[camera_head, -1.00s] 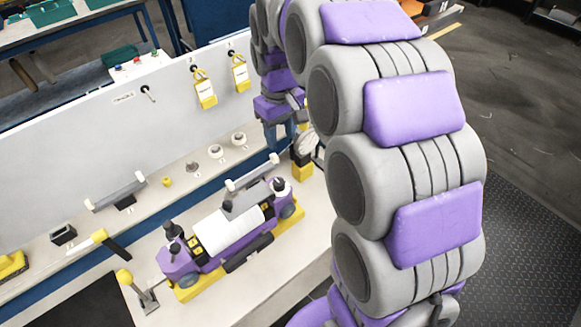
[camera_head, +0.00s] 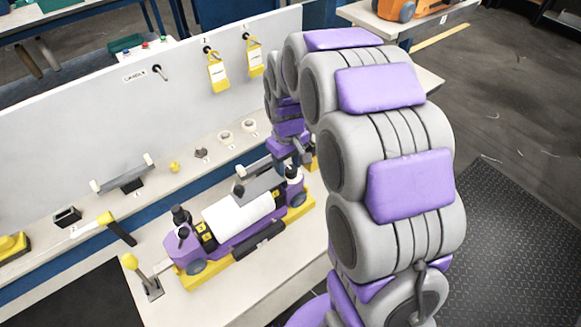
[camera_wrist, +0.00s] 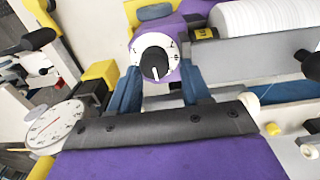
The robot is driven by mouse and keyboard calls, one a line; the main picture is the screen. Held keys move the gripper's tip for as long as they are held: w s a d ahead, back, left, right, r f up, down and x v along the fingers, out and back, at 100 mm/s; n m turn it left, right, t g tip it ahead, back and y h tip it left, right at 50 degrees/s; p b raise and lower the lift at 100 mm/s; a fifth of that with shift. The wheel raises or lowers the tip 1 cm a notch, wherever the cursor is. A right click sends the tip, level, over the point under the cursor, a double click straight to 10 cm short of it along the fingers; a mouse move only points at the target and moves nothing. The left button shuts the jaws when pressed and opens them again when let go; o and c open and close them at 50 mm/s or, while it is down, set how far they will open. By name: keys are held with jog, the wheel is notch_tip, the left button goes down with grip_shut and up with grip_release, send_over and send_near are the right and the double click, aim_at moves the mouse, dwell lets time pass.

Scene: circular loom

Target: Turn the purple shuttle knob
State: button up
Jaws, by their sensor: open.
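The purple shuttle (camera_head: 238,240) with a white roll on top sits on a yellow base on the bench in the head view. Its knob (camera_wrist: 155,62), a black pointer on a white dial with marks, is at the upper middle of the wrist view. My gripper (camera_wrist: 161,74) is open, with one blue finger on each side of the knob. The fingers look apart from the knob, but I cannot tell the depth gap. In the head view my gripper (camera_head: 297,160) is over the shuttle's right end and partly hides it.
A white dial gauge (camera_wrist: 55,125) is left of my gripper in the wrist view. A yellow-knobbed lever (camera_head: 143,275) stands at the shuttle's left end. Small parts line the shelf behind, below a white panel (camera_head: 110,110) with yellow tags.

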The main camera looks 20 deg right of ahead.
jog(key=shift+s+a+f, duration=0.1)
jog(key=shift+a+f, duration=0.1)
jog(key=shift+f, duration=0.2)
jog(key=shift+d+f, duration=0.1)
jog(key=shift+f, duration=0.05)
jog(key=shift+d+f, duration=0.15)
jog(key=shift+d, duration=0.5)
jog(key=shift+a, duration=0.25)
jog(key=c, duration=0.8)
jog(key=shift+o, duration=0.2)
